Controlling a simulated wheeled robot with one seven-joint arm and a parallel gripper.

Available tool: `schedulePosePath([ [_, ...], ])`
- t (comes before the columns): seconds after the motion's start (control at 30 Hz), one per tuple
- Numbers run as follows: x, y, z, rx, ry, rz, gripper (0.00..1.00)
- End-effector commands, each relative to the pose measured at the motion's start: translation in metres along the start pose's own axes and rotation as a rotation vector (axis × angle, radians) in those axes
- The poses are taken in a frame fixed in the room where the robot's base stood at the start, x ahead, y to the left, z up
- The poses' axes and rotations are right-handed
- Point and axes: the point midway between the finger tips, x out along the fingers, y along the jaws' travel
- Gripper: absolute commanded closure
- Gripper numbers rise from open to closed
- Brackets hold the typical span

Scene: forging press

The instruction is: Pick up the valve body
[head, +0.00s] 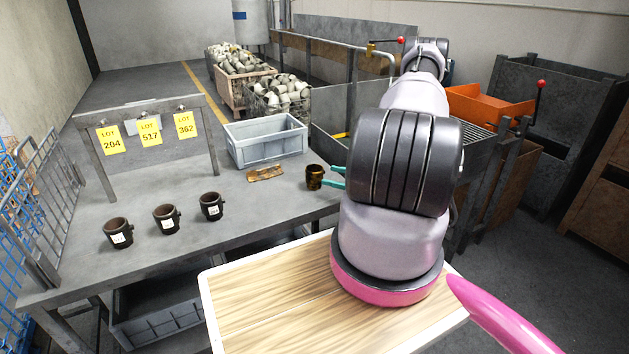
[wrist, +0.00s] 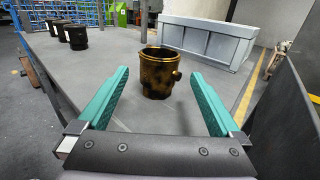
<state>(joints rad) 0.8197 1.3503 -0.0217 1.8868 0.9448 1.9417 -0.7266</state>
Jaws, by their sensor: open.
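A brown-and-gold valve body (head: 315,177) stands upright near the right end of the grey table. In the wrist view, the valve body (wrist: 157,76) is an open-topped cup with dark patches and a short round stub on its right side. My gripper (head: 329,175) reaches in from the right with its teal fingers level and apart. In the wrist view, the gripper (wrist: 160,76) is open and empty, and the valve body is centred just ahead of its fingertips. I see no contact. My arm hides part of the table's right side.
Three dark labelled cups (head: 166,219) stand along the table's front left. A grey bin (head: 265,140) stands behind the valve body, with a flat brownish piece (head: 265,173) in front of it. A rack with yellow lot tags (head: 149,133) stands at left. The table (head: 245,205) is clear around the valve body.

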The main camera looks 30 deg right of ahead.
Motion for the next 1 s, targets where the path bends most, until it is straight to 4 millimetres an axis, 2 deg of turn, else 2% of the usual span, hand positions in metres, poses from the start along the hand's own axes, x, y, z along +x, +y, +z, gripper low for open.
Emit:
schedulePosePath([
  [0.2,0.036,0.001,0.0,0.0,-0.001,0.004,0.0],
  [0.43,0.054,0.001,0.001,0.0,-0.001,0.004,0.0],
  [0.7,0.093,0.001,0.001,-0.002,0.0,0.005,0.0],
  [0.8,0.1,0.001,0.001,-0.001,0.0,0.004,0.0],
  [1.0,0.101,0.001,0.001,-0.001,0.0,0.002,0.0],
])
